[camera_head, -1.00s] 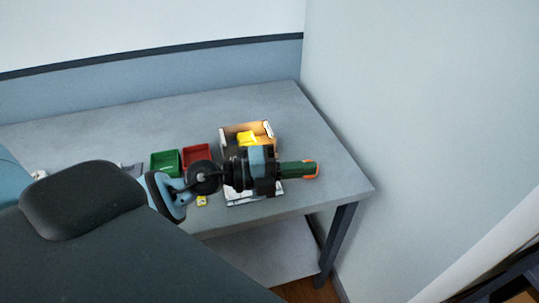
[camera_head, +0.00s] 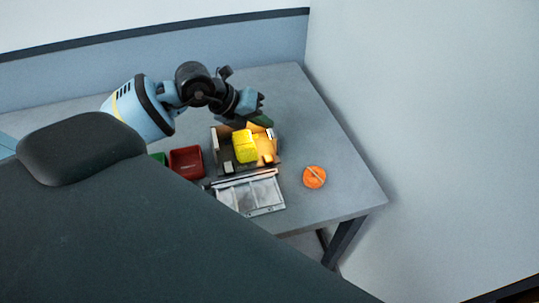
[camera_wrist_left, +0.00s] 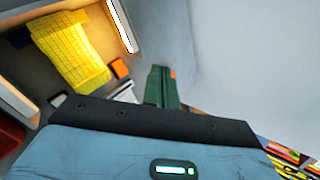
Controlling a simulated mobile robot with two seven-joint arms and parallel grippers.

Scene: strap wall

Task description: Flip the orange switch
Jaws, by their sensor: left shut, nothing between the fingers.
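A round orange disc (camera_head: 314,177) with a thin pale bar across it lies on the tabletop right of the open box; it looks like the orange switch, but I cannot tell which way it is set. My left gripper (camera_head: 267,121) has green fingers and is shut and empty, over the back right of the box, apart from the disc. The fingers also show in the left wrist view (camera_wrist_left: 163,86), with an orange sliver (camera_wrist_left: 173,73) partly hidden behind them. A small orange block (camera_wrist_left: 119,68) shows beside the box's yellow block. My right gripper is out of view.
The open box (camera_head: 218,138) holds a yellow block (camera_head: 245,147). A metallic tray (camera_head: 262,194) lies in front of it. A red bin (camera_head: 186,161) and a partly hidden green bin (camera_head: 158,158) stand left. The grey table (camera_head: 335,150) is clear around the disc; a wall rises at right.

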